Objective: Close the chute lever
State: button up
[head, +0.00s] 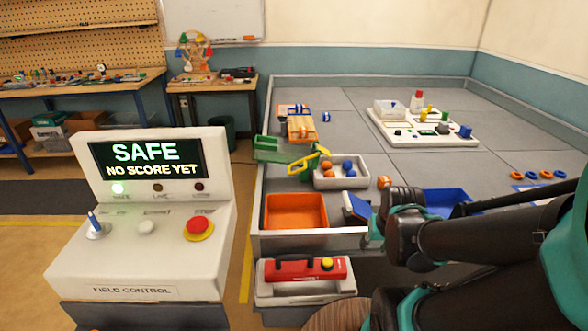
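A green chute (280,151) stands at the left edge of the grey field table. A yellow lever (309,160) is beside it, tilted, with its upper end toward the right, behind the white ball tray. Whether this is the chute lever's open or closed position I cannot tell. My gripper (376,212) is at the front edge of the table, to the right of and nearer than the lever, and apart from it. Its fingers are mostly hidden by my dark arm, so I cannot tell whether it is open or shut.
A white tray (326,182) holds orange and blue balls. An orange bin (268,213) and a blue-and-white piece (357,207) are at the front. A blue bin (447,199) lies behind my arm. A control console (150,240) reads SAFE. The middle of the table (400,165) is clear.

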jog(key=w+a+r, duration=0.1)
jog(key=w, duration=0.3)
jog(key=w+a+r, duration=0.1)
jog(key=w+r, duration=0.1)
jog(key=w, duration=0.2)
jog(key=w+a+r, duration=0.1)
jog(key=w+r, duration=0.1)
jog(key=w, duration=0.2)
jog(key=shift+w+a+r, duration=0.1)
jog(key=shift+w+r, duration=0.05)
jog(key=shift+r, duration=0.1)
jog(key=shift+c, duration=0.3)
notch_tip(320, 180, up, 3)
jog(key=n, duration=0.1)
send_over(289, 169)
jog(key=s, duration=0.7)
jog(key=x, duration=1.6)
jog(key=shift+w+f, duration=0.3)
jog(key=shift+w, duration=0.1)
jog(key=shift+c, duration=0.5)
grip_shut()
